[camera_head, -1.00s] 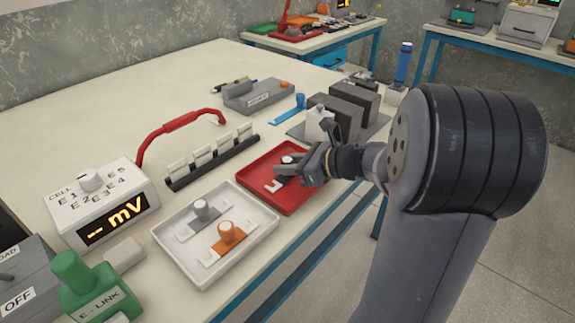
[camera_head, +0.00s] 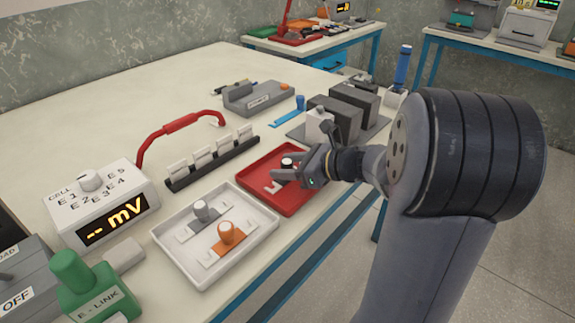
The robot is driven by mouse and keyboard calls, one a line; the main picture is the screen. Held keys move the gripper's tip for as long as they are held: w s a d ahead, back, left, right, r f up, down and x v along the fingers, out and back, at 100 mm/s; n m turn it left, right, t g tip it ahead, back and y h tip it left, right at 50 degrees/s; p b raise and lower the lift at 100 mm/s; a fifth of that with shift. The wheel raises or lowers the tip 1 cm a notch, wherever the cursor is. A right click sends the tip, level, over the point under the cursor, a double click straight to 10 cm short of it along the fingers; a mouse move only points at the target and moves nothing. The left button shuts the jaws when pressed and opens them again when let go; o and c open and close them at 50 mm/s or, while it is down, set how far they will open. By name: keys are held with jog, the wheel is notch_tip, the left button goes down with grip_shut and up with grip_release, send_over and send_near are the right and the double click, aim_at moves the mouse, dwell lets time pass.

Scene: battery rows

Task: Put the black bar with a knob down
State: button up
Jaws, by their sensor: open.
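The black bar with a knob is in the red tray (camera_head: 254,185); its dark knob (camera_head: 288,162) with a light band shows at my fingertips. Most of the bar is hidden behind my gripper, so I cannot tell how flat it lies. My gripper (camera_head: 292,167) reaches in from the right, low over the tray. Its jaws are open around or right beside the knob; I cannot tell if a finger touches it. A pale piece (camera_head: 271,187) shows in the tray just left of the fingers.
A white tray (camera_head: 262,231) left of the red one holds a grey-knobbed bar (camera_head: 202,211) and an orange-knobbed bar (camera_head: 228,233). A black rack (camera_head: 213,163) with several white clips stands behind. Dark blocks (camera_head: 334,117) stand beyond my gripper. The table's front edge is close.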

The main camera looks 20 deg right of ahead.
jog(key=shift+s+f, duration=0.2)
jog(key=shift+f, duration=0.6)
jog(key=shift+r, duration=0.2)
jog(key=p+v, duration=0.1)
jog(key=v, duration=0.3)
jog(key=r+p+v, duration=0.1)
jog(key=v, duration=0.3)
jog(key=p+v, duration=0.1)
jog(key=v, duration=0.3)
jog(key=shift+w+r, duration=0.25)
jog(key=shift+w, duration=0.05)
jog(key=b+x, duration=0.2)
jog(key=x, duration=0.9)
jog(key=shift+s+f, duration=0.1)
jog(key=shift+f, duration=0.05)
jog(key=shift+w+a+f, duration=0.1)
jog(key=shift+w+a, duration=0.15)
